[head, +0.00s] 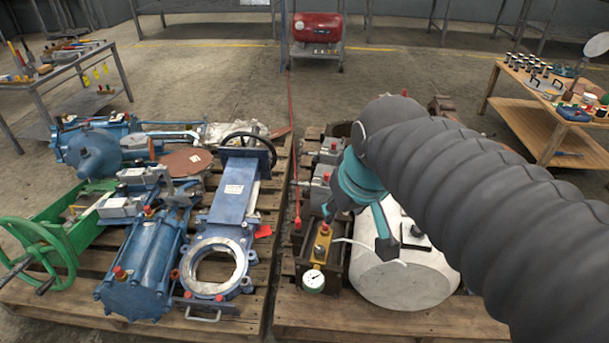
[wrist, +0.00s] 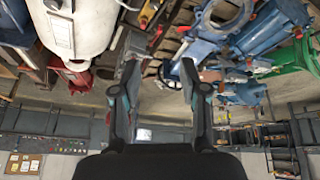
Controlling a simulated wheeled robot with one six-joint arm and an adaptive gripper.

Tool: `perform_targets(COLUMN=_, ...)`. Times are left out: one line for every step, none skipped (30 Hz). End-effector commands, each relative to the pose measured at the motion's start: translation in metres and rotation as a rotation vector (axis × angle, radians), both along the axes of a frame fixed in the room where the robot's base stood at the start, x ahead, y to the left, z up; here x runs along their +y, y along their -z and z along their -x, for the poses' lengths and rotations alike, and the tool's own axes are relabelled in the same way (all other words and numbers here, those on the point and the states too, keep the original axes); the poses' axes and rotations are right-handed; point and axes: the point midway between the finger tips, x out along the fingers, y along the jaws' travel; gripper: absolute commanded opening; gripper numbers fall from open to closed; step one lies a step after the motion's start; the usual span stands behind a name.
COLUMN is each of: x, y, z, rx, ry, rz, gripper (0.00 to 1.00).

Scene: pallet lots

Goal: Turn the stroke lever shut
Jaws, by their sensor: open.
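My gripper (head: 357,225) hangs over the right pallet with its two fingers spread and nothing between them. The wrist view shows the gap between the fingertips (wrist: 159,68). A small brass-yellow valve block (head: 321,246) with a red part on top stands just left of the fingers, behind a round white gauge (head: 313,281). It also seems to show at the top of the wrist view (wrist: 148,12). I cannot tell which part is the stroke lever or how it is turned; my arm and gripper cover part of this area.
A white tank (head: 400,283) lies right of the block, close to the fingers. Grey boxes (head: 320,190) stand behind it. The left pallet holds a blue gate valve (head: 232,190), a blue cylinder (head: 145,270) and a green handwheel (head: 38,245). A narrow floor gap parts the pallets.

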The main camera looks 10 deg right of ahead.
Motion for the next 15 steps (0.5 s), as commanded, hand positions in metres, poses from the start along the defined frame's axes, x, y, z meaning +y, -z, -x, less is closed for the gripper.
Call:
perform_targets(x=-0.001, y=-0.008, z=-0.019, rx=0.018, ry=-0.023, rz=0.014, gripper=0.43)
perform_targets(x=-0.002, y=-0.012, z=-0.030, rx=0.027, ry=-0.040, rz=0.023, gripper=0.43)
perform_targets(x=-0.003, y=-0.017, z=-0.044, rx=0.037, ry=-0.061, rz=0.035, gripper=0.43)
perform_targets(x=-0.004, y=-0.020, z=-0.055, rx=0.045, ry=-0.078, rz=0.044, gripper=0.43)
perform_targets(x=-0.005, y=-0.023, z=-0.066, rx=0.054, ry=-0.096, rz=0.052, gripper=0.43)
perform_targets(x=-0.005, y=-0.026, z=-0.080, rx=0.065, ry=-0.120, rz=0.063, gripper=0.43)
perform_targets(x=-0.006, y=-0.028, z=-0.091, rx=0.072, ry=-0.138, rz=0.071, gripper=0.43)
perform_targets(x=-0.006, y=-0.030, z=-0.102, rx=0.081, ry=-0.158, rz=0.079, gripper=0.43)
perform_targets(x=-0.006, y=-0.031, z=-0.117, rx=0.092, ry=-0.183, rz=0.090, gripper=0.43)
perform_targets(x=-0.006, y=-0.032, z=-0.128, rx=0.099, ry=-0.201, rz=0.097, gripper=0.43)
perform_targets(x=-0.006, y=-0.033, z=-0.140, rx=0.107, ry=-0.221, rz=0.105, gripper=0.43)
perform_targets(x=-0.005, y=-0.033, z=-0.155, rx=0.117, ry=-0.247, rz=0.114, gripper=0.43)
perform_targets(x=-0.005, y=-0.032, z=-0.166, rx=0.126, ry=-0.266, rz=0.121, gripper=0.43)
perform_targets(x=-0.005, y=-0.031, z=-0.177, rx=0.134, ry=-0.286, rz=0.129, gripper=0.43)
perform_targets(x=-0.004, y=-0.029, z=-0.193, rx=0.143, ry=-0.313, rz=0.137, gripper=0.43)
